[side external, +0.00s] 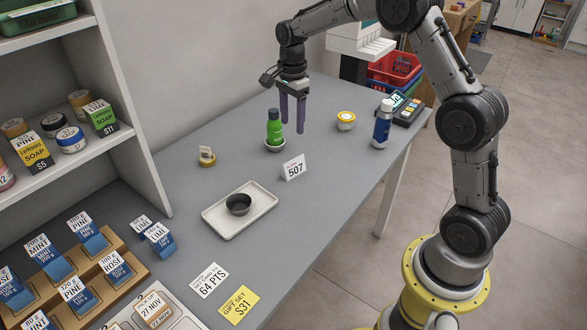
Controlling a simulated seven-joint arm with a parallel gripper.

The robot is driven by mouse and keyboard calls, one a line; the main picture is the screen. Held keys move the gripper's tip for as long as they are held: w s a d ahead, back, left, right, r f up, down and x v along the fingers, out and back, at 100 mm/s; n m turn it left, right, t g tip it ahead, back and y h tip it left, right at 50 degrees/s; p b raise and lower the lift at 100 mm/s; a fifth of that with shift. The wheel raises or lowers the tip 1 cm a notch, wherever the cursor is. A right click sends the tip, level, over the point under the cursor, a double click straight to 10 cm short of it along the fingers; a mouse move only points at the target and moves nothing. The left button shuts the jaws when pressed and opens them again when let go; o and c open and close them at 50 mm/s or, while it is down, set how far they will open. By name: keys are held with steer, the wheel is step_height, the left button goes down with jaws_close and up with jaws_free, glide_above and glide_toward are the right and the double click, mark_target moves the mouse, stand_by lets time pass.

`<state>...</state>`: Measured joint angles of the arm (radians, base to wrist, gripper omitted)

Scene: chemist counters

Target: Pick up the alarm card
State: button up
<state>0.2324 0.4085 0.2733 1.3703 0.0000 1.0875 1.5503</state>
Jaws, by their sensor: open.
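No card reads plainly as an alarm card. A white standing card (294,167) marked 507 with small unreadable print is on the grey counter, right of the tray. A white flat card (209,281) marked 64 PTS and a yellow flat card (239,305) marked GIFT SET $31 lie near the front edge. A small card (206,154) stands in a yellow round holder. My gripper (292,123) is open and empty, its purple fingers pointing down behind and right of the green bottle, above and beyond the 507 card.
The green bottle (274,129) stands in a small white dish close to my fingers. A white tray (264,211) holds a dark bowl (238,204). A yellow-lidded tub (346,121) and blue bottle (382,124) stand right. Shelving (150,178) edges the left. Counter around the 507 card is clear.

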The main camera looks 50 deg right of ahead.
glide_above(294, 161)
steer(key=f, duration=0.8)
steer(key=shift+w+d+f, duration=0.2)
steer(key=shift+w, duration=0.1)
steer(key=shift+s+a+f, duration=0.1)
steer(key=shift+f, duration=1.25)
steer(key=shift+s+a+f, duration=0.1)
steer(key=shift+f, duration=1.25)
jaws_close()
